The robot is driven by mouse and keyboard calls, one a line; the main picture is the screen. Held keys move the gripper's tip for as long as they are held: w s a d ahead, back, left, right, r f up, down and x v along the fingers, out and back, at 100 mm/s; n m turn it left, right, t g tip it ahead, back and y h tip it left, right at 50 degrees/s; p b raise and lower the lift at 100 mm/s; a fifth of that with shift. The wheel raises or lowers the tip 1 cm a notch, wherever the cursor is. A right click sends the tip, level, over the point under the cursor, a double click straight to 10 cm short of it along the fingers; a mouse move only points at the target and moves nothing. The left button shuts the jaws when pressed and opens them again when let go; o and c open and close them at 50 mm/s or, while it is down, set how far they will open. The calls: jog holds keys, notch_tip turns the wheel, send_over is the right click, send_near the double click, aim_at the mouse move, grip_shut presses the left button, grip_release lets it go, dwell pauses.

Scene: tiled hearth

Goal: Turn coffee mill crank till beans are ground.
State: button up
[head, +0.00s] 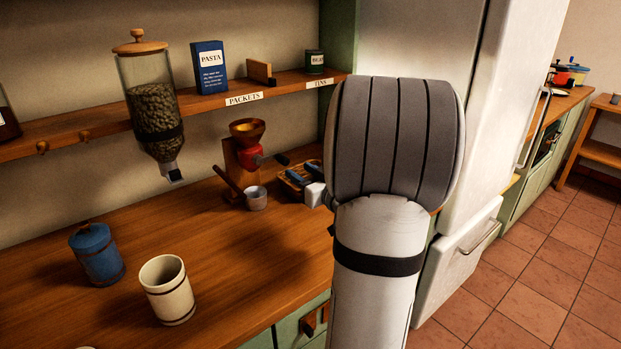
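The coffee mill (245,155) stands on the wooden counter against the back wall, in the middle left of the head view. It has a brass hopper on top, a red body and a wooden frame. A dark crank knob (282,159) shows at its right side. A small grey cup (256,198) stands at its foot. My gripper (303,173) is just right of the mill, partly hidden behind my large grey arm link. Its two dark fingers appear apart, with nothing seen between them, short of the crank knob. The hopper's contents are too small to make out.
A bean dispenser (155,108) hangs at the shelf, left of the mill. A blue canister (96,254) and a cream cup (167,289) stand on the front left counter. An orange wooden rack (291,172) lies behind my gripper. A white fridge (490,100) stands at right.

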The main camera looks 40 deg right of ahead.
aim_at(287, 163)
jog(key=shift+w+a, duration=0.1)
jog(key=shift+w, duration=2.6)
jog(key=shift+c, duration=0.4)
